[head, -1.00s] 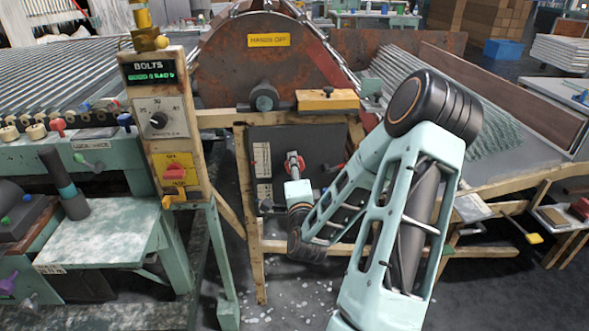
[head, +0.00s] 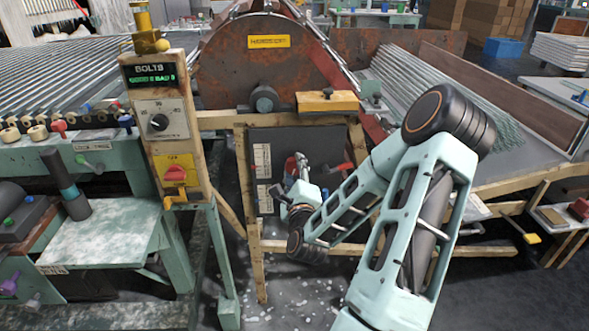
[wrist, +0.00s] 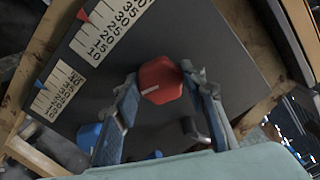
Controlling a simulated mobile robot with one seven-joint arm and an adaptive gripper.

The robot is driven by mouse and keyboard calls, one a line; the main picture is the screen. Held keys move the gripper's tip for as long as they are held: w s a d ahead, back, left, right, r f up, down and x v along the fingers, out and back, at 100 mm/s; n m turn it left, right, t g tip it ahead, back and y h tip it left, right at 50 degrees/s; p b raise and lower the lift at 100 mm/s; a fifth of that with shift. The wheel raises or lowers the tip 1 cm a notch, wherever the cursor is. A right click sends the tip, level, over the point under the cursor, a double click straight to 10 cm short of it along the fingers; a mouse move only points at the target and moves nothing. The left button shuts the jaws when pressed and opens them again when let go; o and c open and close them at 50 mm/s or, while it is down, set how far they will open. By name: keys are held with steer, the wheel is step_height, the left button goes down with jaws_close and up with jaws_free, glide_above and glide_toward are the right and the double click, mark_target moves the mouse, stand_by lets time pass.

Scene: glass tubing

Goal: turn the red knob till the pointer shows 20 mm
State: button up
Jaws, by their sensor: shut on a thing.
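The red knob (wrist: 161,80) is a faceted cap with a pale mark on its face, on a dark panel (wrist: 150,30). My gripper (wrist: 163,92) has a finger on each side of it and is shut on it. A scale plate (wrist: 112,30) lies up-left of the knob in the wrist view, with a red pointer (wrist: 82,15) at its edge near the 20 mark; the exact reading is hard to tell. In the head view my gripper (head: 297,165) is at the panel (head: 320,142) and largely hides the knob.
A second scale (wrist: 58,90) with a blue pointer (wrist: 38,84) sits lower left. A blue knob (wrist: 90,136) is beside my left finger. A wooden frame (head: 243,190) surrounds the panel; a control post (head: 168,130) stands to the left.

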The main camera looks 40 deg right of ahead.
stand_by(0.4)
steer(key=o, duration=1.2)
steer(key=shift+c, duration=0.2)
steer(key=r, duration=0.8)
steer(key=shift+s+d+r, duration=0.15)
steer(key=shift+d+r, duration=0.05)
steer(key=shift+r, duration=0.1)
steer(key=shift+a+r, duration=0.15)
steer(key=shift+r, duration=0.55)
